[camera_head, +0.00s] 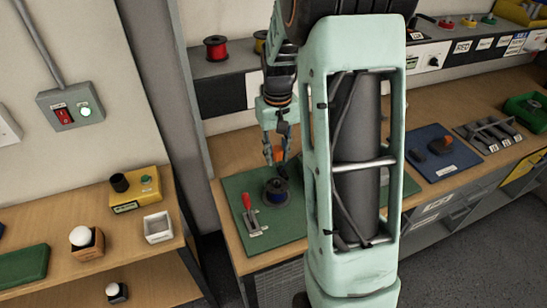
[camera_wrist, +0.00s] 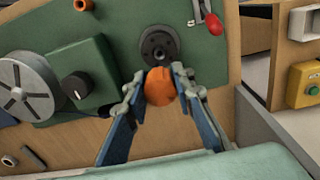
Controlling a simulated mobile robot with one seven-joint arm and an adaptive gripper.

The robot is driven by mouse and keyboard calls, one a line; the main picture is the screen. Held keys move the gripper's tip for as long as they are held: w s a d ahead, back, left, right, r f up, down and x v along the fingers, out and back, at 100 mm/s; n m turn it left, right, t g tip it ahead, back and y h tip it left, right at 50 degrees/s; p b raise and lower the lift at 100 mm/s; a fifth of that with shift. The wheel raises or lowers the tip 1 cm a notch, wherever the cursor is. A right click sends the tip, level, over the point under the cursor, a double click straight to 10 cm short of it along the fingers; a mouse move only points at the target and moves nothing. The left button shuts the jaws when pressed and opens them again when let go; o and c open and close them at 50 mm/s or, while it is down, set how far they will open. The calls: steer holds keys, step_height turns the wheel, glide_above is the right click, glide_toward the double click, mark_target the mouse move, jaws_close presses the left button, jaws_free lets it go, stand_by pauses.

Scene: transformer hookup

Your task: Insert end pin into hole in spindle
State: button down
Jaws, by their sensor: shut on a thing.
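My gripper (camera_wrist: 160,74) is shut on an orange rounded piece (camera_wrist: 161,90), which appears to be the end pin's head. In the head view, the orange piece (camera_head: 276,154) is between the fingers of my gripper (camera_head: 275,162). I cannot tell whether the pin touches the spindle. The pin's shaft and the spindle hole are hidden or too small to make out.
The green mat (camera_head: 240,188) also holds a red-handled lever switch (camera_head: 250,215) left of the spool. In the wrist view, a green box with a black knob (camera_wrist: 75,86) and a grey wheel (camera_wrist: 27,88) are at the left. A blue mat (camera_head: 435,165) lies further right.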

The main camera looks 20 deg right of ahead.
stand_by(0.4)
steer(key=shift+f+b, duration=2.3)
steer(key=shift+f, duration=0.7)
steer(key=shift+f+b, duration=1.55)
steer(key=shift+f, duration=0.65)
steer(key=c, duration=1.5)
jaws_free()
steer(key=shift+c, duration=0.2)
steer(key=shift+r, duration=0.1)
steer(key=shift+r+p, duration=1.85)
steer(key=shift+r, duration=0.65)
